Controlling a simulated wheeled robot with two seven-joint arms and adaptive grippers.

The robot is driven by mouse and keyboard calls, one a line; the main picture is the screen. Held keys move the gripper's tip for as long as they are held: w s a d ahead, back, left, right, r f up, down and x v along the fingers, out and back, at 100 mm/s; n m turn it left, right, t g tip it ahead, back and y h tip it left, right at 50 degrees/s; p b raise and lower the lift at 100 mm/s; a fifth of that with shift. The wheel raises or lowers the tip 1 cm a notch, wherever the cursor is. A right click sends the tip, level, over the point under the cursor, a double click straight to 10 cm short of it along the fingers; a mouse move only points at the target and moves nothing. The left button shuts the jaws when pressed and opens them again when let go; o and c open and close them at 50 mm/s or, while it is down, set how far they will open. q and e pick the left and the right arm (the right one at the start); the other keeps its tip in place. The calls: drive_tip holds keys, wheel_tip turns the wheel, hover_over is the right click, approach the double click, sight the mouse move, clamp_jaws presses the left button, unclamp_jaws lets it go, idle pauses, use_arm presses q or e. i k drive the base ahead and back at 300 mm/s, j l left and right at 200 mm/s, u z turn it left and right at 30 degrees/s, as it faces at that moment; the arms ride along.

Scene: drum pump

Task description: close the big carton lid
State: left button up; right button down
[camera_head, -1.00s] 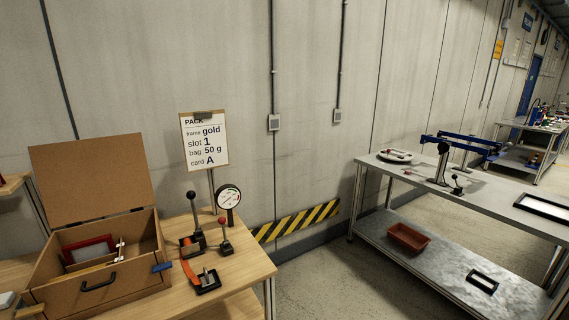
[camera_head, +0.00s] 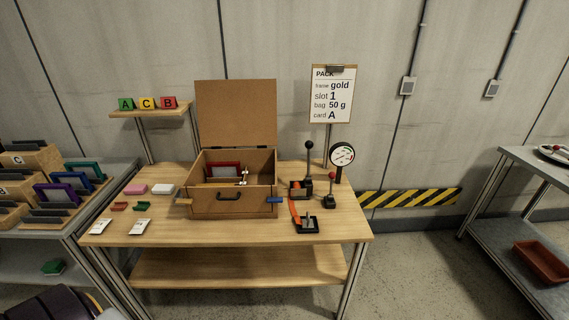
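The big carton (camera_head: 234,207) stands on the wooden table (camera_head: 320,225), with a dark handle on its front. Its lid (camera_head: 236,115) is open and stands upright at the back. Inside are a red frame (camera_head: 222,170) and a small white and dark item (camera_head: 243,177). A blue tab (camera_head: 275,200) shows at the carton's right front and a tan tab (camera_head: 183,201) at its left. Neither of my grippers is in view.
Levers and a round gauge (camera_head: 342,155) stand right of the carton. Pink and white blocks (camera_head: 163,189) and small cards lie to its left. A shelf with A, C, B blocks (camera_head: 147,103) is behind left. Floor right of the table is clear.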

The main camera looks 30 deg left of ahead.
sight(232, 113)
drive_tip(key=u, duration=1.35)
drive_tip(key=i+j, duration=0.4)
drive_tip(key=i, duration=0.15)
drive_tip(key=i+j+u, duration=0.1)
drive_tip(key=i+j, duration=0.3)
drive_tip(key=i, duration=0.2)
drive_tip(key=i+j, duration=0.4)
drive_tip(key=i, duration=0.15)
